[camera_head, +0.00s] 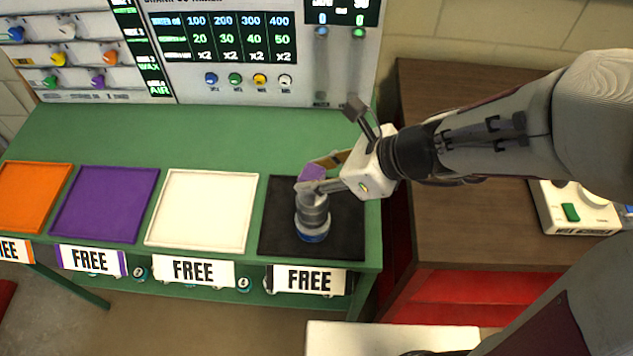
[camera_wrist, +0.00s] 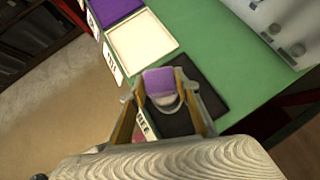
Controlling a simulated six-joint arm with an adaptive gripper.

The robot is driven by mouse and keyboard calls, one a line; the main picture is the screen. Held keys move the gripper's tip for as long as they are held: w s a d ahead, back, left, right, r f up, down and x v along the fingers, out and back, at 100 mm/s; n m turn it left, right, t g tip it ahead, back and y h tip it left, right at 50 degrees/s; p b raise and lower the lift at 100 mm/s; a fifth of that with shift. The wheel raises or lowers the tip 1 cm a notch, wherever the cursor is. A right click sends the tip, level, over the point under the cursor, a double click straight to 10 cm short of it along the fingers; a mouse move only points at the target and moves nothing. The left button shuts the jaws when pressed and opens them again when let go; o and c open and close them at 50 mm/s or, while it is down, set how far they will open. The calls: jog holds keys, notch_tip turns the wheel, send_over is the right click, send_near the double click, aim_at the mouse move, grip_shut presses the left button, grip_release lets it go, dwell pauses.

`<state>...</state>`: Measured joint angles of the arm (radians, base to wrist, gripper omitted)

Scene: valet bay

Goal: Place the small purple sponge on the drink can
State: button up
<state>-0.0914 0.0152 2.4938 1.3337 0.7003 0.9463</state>
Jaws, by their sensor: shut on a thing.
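The small purple sponge (camera_head: 311,172) is between the fingers of my gripper (camera_head: 318,178), which is shut on it. The drink can (camera_head: 312,214), grey with a blue band near its base, stands upright on the black tray. The sponge and fingertips are at the can's top in the head view; I cannot tell whether the sponge touches it. In the wrist view the sponge (camera_wrist: 160,80) sits between the two fingers, with the pale can (camera_wrist: 165,101) partly hidden behind it.
The black tray (camera_head: 348,240) is at the right end of the green table (camera_head: 190,130). White (camera_head: 202,210), purple (camera_head: 105,204) and orange (camera_head: 33,197) trays to its left are empty. A machine panel (camera_head: 240,85) stands behind. A brown cabinet (camera_head: 455,235) is to the right.

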jog(key=shift+f, duration=1.6)
jog(key=shift+f, duration=0.1)
jog(key=o, duration=0.9)
jog(key=shift+c, duration=0.2)
jog(key=shift+v, duration=0.8)
jog(key=v, duration=1)
jog(key=shift+r, duration=0.25)
jog(key=shift+s+d, duration=0.1)
